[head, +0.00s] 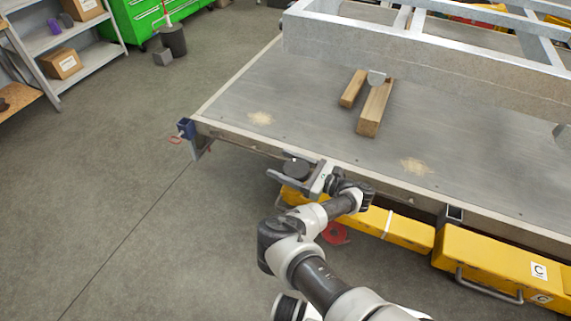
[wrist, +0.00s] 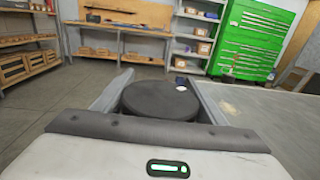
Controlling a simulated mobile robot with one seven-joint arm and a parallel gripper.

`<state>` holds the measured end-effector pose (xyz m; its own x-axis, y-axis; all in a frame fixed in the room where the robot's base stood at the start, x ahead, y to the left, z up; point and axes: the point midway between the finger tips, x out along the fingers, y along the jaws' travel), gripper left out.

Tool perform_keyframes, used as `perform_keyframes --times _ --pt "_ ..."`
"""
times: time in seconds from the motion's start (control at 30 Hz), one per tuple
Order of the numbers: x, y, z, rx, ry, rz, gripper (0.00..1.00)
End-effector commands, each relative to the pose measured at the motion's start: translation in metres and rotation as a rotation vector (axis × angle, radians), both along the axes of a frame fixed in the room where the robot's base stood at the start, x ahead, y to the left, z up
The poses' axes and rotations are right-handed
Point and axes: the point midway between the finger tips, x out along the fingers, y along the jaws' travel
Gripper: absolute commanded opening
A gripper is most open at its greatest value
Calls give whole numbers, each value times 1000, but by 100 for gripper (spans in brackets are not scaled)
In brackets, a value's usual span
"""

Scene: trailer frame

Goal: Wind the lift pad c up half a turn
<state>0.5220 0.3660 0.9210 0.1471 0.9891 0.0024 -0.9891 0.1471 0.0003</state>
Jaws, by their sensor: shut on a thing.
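A dark round pad (head: 297,169) sits beside the front edge of the grey trailer deck in the head view. I take it to be lift pad c, though no letter shows on it. My gripper (head: 283,165) is shut on it, one finger on each side. In the wrist view the pad (wrist: 160,99) fills the space between the two fingers, and a small white dot shows on its top toward the right. What is under the pad is hidden.
The trailer deck (head: 240,120) lies behind the gripper, with wooden blocks (head: 375,108) and a metal frame (head: 430,55) above it. Yellow cases (head: 480,262), one lettered C, stand below its front edge. A blue bracket (head: 186,128) is at its corner.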

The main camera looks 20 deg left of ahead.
Motion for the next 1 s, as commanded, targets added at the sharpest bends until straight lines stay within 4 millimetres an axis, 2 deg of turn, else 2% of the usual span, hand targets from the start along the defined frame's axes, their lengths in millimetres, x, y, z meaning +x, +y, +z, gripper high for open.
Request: perform_keyframes --times 0.03,0.5,0.53,0.6,1.0 --pt "-2 0 -4 -5 4 11 43" --pt "-3 1 -5 -7 3 23 43" --pt "-3 1 -5 -7 3 23 70" --pt "-3 1 -4 -6 3 22 82" --pt "-1 0 -1 -2 0 19 84"
